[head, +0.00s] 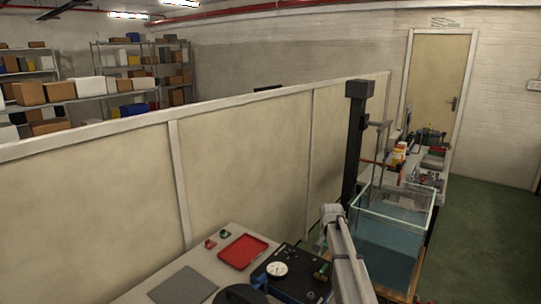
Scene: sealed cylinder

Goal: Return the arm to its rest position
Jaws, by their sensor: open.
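My arm shows at the bottom centre right of the head view as a light grey link, rising from the lower edge to a joint in front of the glass tank. My gripper cannot be made out in this view, so its jaws and anything near them are hidden. No cylinder can be picked out with certainty.
A bench (205,264) holds a red tray (243,249), a grey mat (183,287) and a dark box with a white dial (277,269). A glass water tank (390,238) stands right of my arm. A cluttered bench (394,178) lies behind it. Green floor (485,240) is clear at right.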

